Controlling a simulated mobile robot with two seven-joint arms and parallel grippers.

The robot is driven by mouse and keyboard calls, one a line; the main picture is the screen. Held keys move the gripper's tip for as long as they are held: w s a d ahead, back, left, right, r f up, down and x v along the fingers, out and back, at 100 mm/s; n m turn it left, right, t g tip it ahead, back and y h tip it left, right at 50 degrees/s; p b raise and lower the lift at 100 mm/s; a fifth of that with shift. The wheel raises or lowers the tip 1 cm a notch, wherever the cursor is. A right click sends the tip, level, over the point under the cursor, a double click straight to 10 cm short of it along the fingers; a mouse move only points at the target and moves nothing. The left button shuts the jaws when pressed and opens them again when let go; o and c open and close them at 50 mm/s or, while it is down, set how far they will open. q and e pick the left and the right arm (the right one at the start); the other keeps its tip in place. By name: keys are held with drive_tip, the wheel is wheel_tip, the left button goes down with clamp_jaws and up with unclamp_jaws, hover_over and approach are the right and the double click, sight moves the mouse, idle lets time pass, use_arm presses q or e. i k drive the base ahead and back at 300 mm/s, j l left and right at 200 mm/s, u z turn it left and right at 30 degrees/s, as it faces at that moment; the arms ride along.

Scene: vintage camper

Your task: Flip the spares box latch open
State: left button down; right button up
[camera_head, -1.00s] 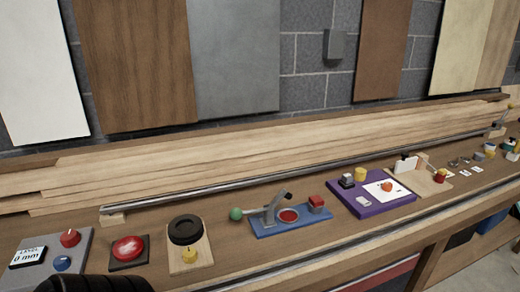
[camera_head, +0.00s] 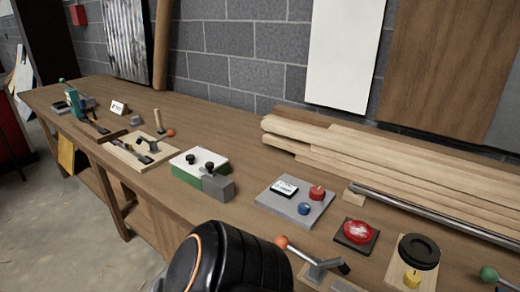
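I cannot tell for sure which thing is the spares box, and I make out no latch clearly. A green and white box (camera_head: 199,166) with two black knobs on top stands mid-bench, with a grey block (camera_head: 218,187) at its right front corner. Neither of my grippers shows. A black, rounded part of my own arm with an orange ring fills the bottom centre and hides the bench edge there.
On the bench (camera_head: 240,109), a wooden board with a toggle clamp (camera_head: 140,151) lies left. A grey panel with red and blue knobs (camera_head: 297,201) and a red button (camera_head: 357,232) lie right. An orange-ball lever (camera_head: 282,242) stands near the front. Planks (camera_head: 400,165) lie behind.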

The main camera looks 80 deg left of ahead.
sight(209, 166)
drive_tip(key=u, duration=2.9)
